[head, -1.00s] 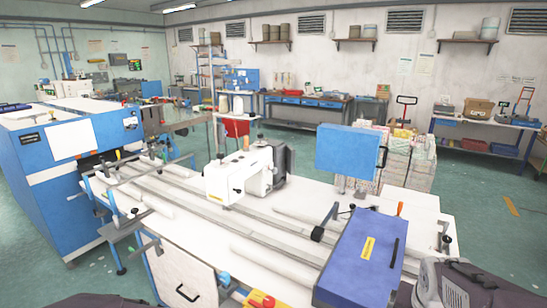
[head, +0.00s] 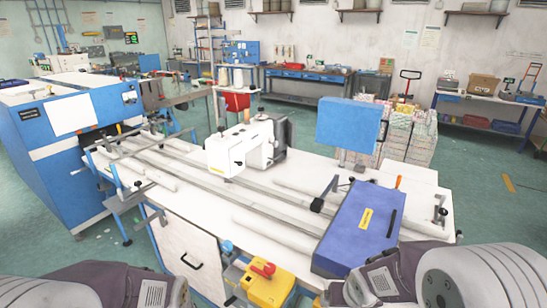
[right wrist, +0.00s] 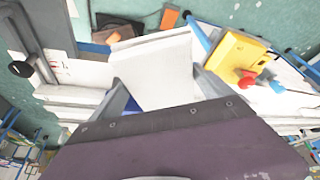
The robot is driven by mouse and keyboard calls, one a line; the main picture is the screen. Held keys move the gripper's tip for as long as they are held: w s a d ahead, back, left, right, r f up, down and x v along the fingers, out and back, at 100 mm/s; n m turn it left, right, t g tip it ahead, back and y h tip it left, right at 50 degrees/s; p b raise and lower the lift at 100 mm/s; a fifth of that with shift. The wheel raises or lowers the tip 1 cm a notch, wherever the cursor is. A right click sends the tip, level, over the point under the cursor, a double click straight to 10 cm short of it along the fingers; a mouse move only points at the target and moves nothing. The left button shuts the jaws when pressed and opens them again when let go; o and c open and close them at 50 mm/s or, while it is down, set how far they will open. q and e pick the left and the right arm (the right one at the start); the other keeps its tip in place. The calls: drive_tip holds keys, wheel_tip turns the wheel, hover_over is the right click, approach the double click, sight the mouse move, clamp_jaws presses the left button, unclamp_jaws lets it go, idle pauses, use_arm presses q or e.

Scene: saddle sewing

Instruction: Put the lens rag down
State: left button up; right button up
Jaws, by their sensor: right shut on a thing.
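In the right wrist view my right gripper (right wrist: 160,88) has its two grey fingers on either side of a pale, flat piece (right wrist: 160,62), which I take to be the lens rag. It is hard to separate from the white surfaces behind it. A small dark blue patch shows near the base of the left finger; I cannot tell what it is. In the head view my right forearm comes in at the lower right, its fingers not showing clearly. My left arm shows at the lower left, with its gripper out of view.
A white worktable (head: 330,184) carries rails, a white sewing head (head: 238,150) and a blue-violet box (head: 350,235). A yellow box with a red button (head: 268,285) sits at its front, also in the right wrist view (right wrist: 232,52). A blue machine (head: 65,160) stands left.

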drive_tip(key=shift+w+r, duration=0.1)
drive_tip(key=shift+w, duration=0.3)
drive_tip(key=shift+w+r+n, duration=0.2)
drive_tip(key=shift+w+n, duration=0.05)
drive_tip(key=shift+n, duration=0.15)
